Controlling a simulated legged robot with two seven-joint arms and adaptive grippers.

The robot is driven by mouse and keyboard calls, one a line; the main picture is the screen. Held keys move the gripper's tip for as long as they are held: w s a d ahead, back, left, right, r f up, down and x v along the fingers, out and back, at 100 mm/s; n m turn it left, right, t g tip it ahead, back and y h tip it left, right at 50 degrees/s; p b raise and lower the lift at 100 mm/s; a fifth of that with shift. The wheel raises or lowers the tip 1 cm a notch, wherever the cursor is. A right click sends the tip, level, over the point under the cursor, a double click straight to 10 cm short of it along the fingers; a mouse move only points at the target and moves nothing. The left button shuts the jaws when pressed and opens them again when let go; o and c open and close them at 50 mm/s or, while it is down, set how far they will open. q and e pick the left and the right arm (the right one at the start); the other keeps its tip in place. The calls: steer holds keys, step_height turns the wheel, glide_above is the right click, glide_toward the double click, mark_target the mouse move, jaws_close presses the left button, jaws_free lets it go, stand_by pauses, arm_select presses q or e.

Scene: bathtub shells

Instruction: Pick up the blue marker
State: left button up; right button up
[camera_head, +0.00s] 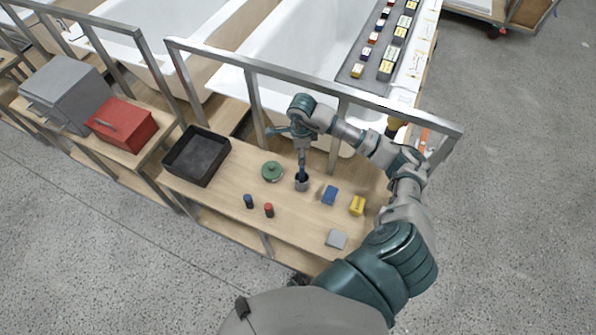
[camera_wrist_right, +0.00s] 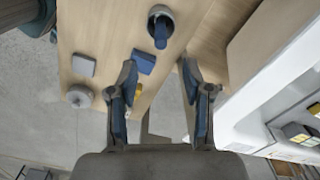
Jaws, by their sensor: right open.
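A dark blue stick, seemingly the blue marker (camera_head: 302,172), stands in a grey cup (camera_head: 301,185) on the wooden table. In the right wrist view the blue marker (camera_wrist_right: 160,38) shows in the cup's mouth (camera_wrist_right: 163,12), beyond the fingers. My right gripper (camera_head: 287,141) hangs above and behind the cup in the head view. In the wrist view its two fingers (camera_wrist_right: 157,72) are spread, with nothing between them; a blue box (camera_wrist_right: 143,62) lies beyond. Whether one finger overlaps the marker's top in the head view is hard to tell. My left gripper is not in view.
Around the cup stand a green lidded pot (camera_head: 272,172), short blue (camera_head: 249,201) and red (camera_head: 269,210) cylinders, a yellow box (camera_head: 357,205) and a grey box (camera_head: 336,239). A black tray (camera_head: 181,155) is at left. A metal rail (camera_head: 220,58) runs along the back.

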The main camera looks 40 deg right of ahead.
mark_target(301, 167)
step_height(301, 167, down, 10)
steer(key=shift+s+r, duration=0.1)
steer(key=f, duration=0.4)
steer(key=shift+d+f+p, duration=0.25)
steer(key=shift+f+p, duration=0.05)
steer(key=shift+f, duration=0.1)
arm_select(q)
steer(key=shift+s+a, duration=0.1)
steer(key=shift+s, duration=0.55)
arm_select(e)
jaws_close()
